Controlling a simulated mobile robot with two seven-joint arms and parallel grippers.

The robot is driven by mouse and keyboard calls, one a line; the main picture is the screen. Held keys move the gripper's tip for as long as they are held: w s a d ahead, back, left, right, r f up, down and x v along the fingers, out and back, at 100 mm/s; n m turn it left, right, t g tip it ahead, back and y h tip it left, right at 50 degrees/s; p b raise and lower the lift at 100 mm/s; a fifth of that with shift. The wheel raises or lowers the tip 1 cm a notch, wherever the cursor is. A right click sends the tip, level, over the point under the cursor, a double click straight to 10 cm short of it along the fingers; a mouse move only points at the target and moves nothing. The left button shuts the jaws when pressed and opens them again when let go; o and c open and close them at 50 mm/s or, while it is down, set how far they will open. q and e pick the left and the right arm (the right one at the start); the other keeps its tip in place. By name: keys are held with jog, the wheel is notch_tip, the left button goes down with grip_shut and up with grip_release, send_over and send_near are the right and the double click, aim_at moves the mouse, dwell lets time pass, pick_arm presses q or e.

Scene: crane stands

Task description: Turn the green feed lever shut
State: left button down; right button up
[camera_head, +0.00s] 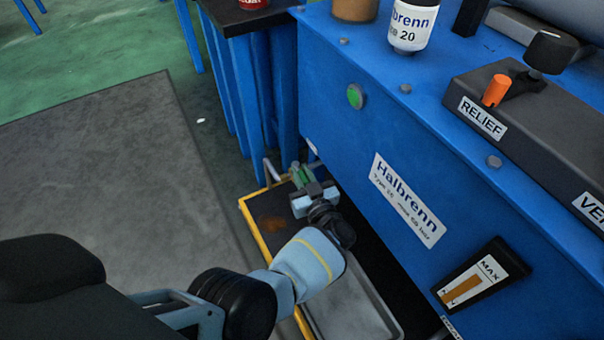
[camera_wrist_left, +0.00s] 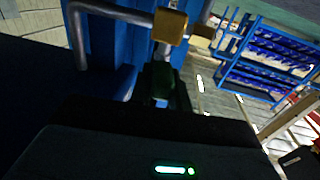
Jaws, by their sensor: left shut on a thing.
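The green feed lever (camera_head: 299,174) shows low beside the blue tank, close to a bent grey pipe (camera_head: 270,170). My left gripper (camera_head: 306,187) reaches down to it from the front and is shut on the lever, hiding part of it. In the left wrist view the lever (camera_wrist_left: 161,76) is a dark green shape between the fingers, below a brass valve body (camera_wrist_left: 170,26) on the pipe. The lever's exact angle is hard to tell there. My right gripper is not in view.
The blue tank wall (camera_head: 330,110) stands just right of my left arm. A yellow-edged platform (camera_head: 252,228) and a grey tray (camera_head: 352,305) lie beneath the arm. A relief block (camera_head: 520,110) tops the tank. A grey mat (camera_head: 100,180) leaves free floor at left.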

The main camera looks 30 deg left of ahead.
pick_arm(q)
jog(key=shift+d, duration=0.1)
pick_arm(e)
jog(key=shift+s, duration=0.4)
pick_arm(q)
jog(key=c, duration=1.4)
grip_release()
jog(key=shift+o, duration=0.4)
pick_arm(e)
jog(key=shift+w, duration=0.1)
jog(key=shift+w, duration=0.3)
pick_arm(q)
jog(key=shift+s, duration=0.1)
